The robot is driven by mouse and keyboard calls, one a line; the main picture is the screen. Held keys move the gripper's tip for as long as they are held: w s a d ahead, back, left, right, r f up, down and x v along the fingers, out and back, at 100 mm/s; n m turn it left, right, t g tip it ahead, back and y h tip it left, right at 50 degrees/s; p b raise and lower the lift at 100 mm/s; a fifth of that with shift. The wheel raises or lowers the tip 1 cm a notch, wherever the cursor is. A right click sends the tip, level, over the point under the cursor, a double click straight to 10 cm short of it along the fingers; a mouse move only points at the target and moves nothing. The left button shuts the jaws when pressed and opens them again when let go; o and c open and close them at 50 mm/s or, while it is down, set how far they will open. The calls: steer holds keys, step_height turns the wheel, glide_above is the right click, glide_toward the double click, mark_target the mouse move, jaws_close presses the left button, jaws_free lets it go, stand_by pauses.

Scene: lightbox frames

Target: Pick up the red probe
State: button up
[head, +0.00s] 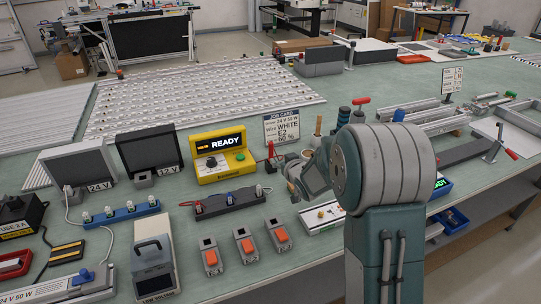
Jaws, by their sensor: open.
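A thin red probe (271,152) appears to stand upright on the bench, just right of the yellow tester (223,152), whose display reads READY. It is small here, and its lower end is hard to make out. My gripper (292,186) is in front of it and a little to the right, pointing left over the bench. It looks apart from the probe and holds nothing that I can see. My large arm joint and forearm hide the bench right behind them.
A job card (282,126) stands behind the probe. A dark terminal strip (228,203) and several orange-switched boxes (244,245) lie in front of the tester. Screens labelled 24 V (78,167) and 12 V (149,149) stand at left. A white LED panel array (200,95) covers the back.

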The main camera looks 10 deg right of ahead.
mark_target(272, 151)
steer(key=x, duration=1)
steer(key=shift+w+d, duration=0.15)
steer(key=shift+w, duration=0.25)
steer(key=shift+w+f, duration=0.15)
steer(key=shift+w, duration=0.3)
jaws_close()
